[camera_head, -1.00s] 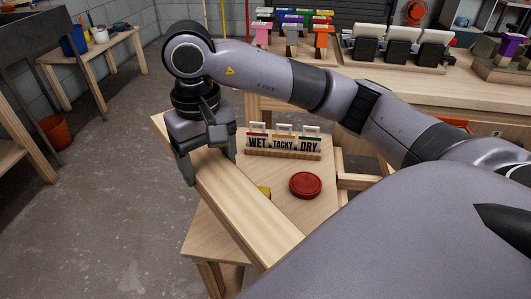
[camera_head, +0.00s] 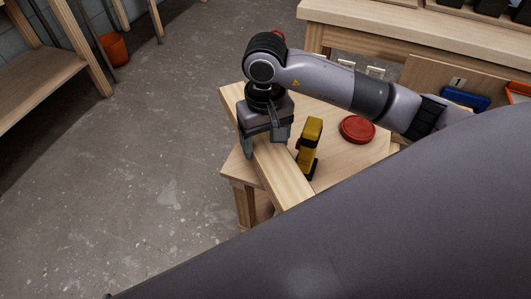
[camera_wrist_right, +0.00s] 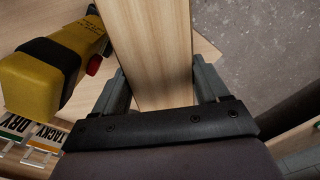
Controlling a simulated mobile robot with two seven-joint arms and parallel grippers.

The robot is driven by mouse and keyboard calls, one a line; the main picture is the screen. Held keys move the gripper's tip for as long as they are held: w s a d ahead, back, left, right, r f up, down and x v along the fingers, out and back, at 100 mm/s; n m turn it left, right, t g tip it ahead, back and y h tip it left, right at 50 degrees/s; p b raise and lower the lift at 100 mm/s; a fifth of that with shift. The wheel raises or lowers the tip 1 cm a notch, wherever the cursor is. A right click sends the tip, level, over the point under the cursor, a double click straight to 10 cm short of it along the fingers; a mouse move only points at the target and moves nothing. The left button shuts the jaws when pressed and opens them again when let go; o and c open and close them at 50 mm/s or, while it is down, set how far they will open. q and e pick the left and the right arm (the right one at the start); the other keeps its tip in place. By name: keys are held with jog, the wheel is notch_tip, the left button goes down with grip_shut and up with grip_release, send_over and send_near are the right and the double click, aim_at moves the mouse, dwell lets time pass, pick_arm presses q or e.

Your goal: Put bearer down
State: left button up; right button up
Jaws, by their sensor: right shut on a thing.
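The bearer is a long pale wooden beam (camera_head: 285,180), also seen in the right wrist view (camera_wrist_right: 152,45). It runs along the left side of a small wooden table (camera_head: 345,150), its near end hidden behind my own body. My right gripper (camera_head: 264,142) comes down over the beam from above, one finger on each side. It is shut on the beam, as the right wrist view (camera_wrist_right: 160,92) also shows. I cannot tell whether the beam's underside touches the tabletop. My left gripper is not in view.
A yellow and black hand tool (camera_head: 310,145) stands close beside the beam on its right. A round red lid or disc (camera_head: 357,129) lies further right. Wet/tacky/dry cards (camera_wrist_right: 40,135) show in the wrist view. A long workbench (camera_head: 400,35) stands behind. Floor (camera_head: 150,190) at left is clear.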

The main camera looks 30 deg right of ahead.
aim_at(265, 153)
jog(key=shift+f+b, duration=0.3)
jog(key=shift+f, duration=1.85)
jog(key=shift+f, duration=0.15)
jog(key=o, duration=1.6)
